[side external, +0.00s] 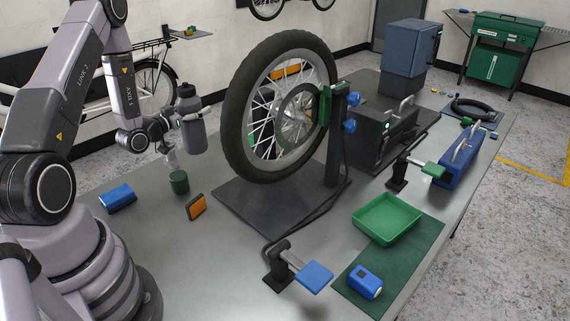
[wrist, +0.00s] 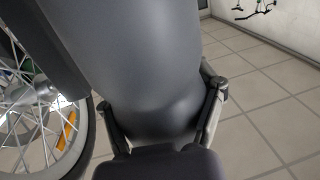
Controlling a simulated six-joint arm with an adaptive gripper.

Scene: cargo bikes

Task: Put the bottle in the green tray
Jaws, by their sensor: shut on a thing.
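A dark grey bottle (side external: 193,132) hangs above the workbench, left of the wheel, in the side external view. My gripper (side external: 181,117) is shut on the bottle near its upper half and holds it upright. In the wrist view the bottle (wrist: 150,75) fills the middle, between the two fingers of my gripper (wrist: 165,115). The green tray (side external: 387,219) sits at the right front of the bench, partly on a dark green mat (side external: 375,290). It looks empty. The wheel stands between the bottle and the tray.
The large wheel (side external: 233,110) on its stand (side external: 335,150) is a tall obstacle. A blue-padded clamp (side external: 314,277) and a blue box (side external: 365,282) are near the tray. A green cup (side external: 179,181), an orange reflector (side external: 195,207) and a blue block (side external: 118,198) stand left.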

